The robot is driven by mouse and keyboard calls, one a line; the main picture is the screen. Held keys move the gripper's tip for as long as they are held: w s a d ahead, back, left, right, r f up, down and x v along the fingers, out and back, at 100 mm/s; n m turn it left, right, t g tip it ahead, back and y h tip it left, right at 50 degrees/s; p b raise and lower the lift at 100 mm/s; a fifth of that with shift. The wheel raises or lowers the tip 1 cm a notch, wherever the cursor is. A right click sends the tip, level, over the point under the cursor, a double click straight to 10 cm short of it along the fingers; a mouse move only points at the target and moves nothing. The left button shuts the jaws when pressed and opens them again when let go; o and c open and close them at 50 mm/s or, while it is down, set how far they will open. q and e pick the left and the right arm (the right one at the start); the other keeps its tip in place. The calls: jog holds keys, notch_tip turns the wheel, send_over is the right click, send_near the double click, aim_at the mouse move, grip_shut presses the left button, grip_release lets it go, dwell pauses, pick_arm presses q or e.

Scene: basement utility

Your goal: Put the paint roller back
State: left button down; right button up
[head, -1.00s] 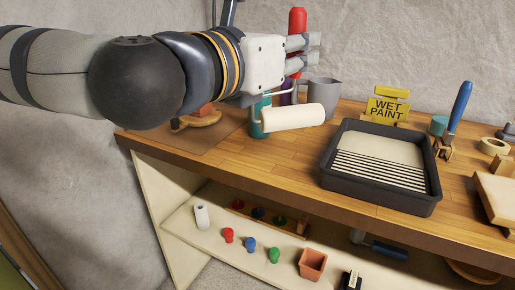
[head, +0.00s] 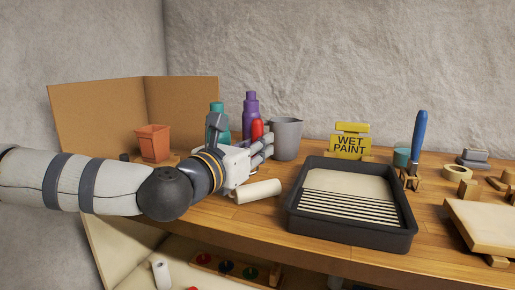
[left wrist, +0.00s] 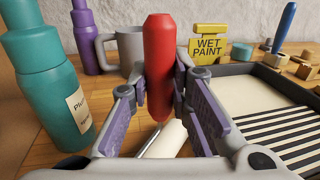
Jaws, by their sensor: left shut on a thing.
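The paint roller has a red handle (left wrist: 159,70) and a white cylindrical head (head: 258,191). My left gripper (head: 262,150) is shut on the red handle, which stands roughly upright between the fingers in the left wrist view. The white head hangs low over the wooden bench, just left of the black paint tray (head: 408,232). I cannot tell whether it touches the bench. The tray has a pale inside with dark ribs. My right gripper is not in view.
Teal (left wrist: 50,90) and purple (head: 250,105) bottles and a grey jug (head: 286,138) stand close behind my left gripper. A yellow "WET PAINT" sign (head: 350,142) stands behind the tray. A terracotta pot (head: 153,143) is left; a blue-handled brush (head: 419,135) stands right.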

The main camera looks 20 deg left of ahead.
pick_arm(q)
jog(key=shift+r, duration=0.2)
jog(key=shift+f, duration=0.25)
jog(key=c, duration=1.5)
grip_release()
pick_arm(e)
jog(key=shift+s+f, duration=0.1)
pick_arm(q)
jog(key=shift+r, duration=0.45)
jog(key=p+v, duration=0.1)
jog(key=v, duration=0.3)
jog(key=p+v, duration=0.2)
jog(key=v, duration=0.2)
jog(key=p+v, duration=0.1)
jog(key=v, duration=0.3)
jog(key=shift+f, duration=0.25)
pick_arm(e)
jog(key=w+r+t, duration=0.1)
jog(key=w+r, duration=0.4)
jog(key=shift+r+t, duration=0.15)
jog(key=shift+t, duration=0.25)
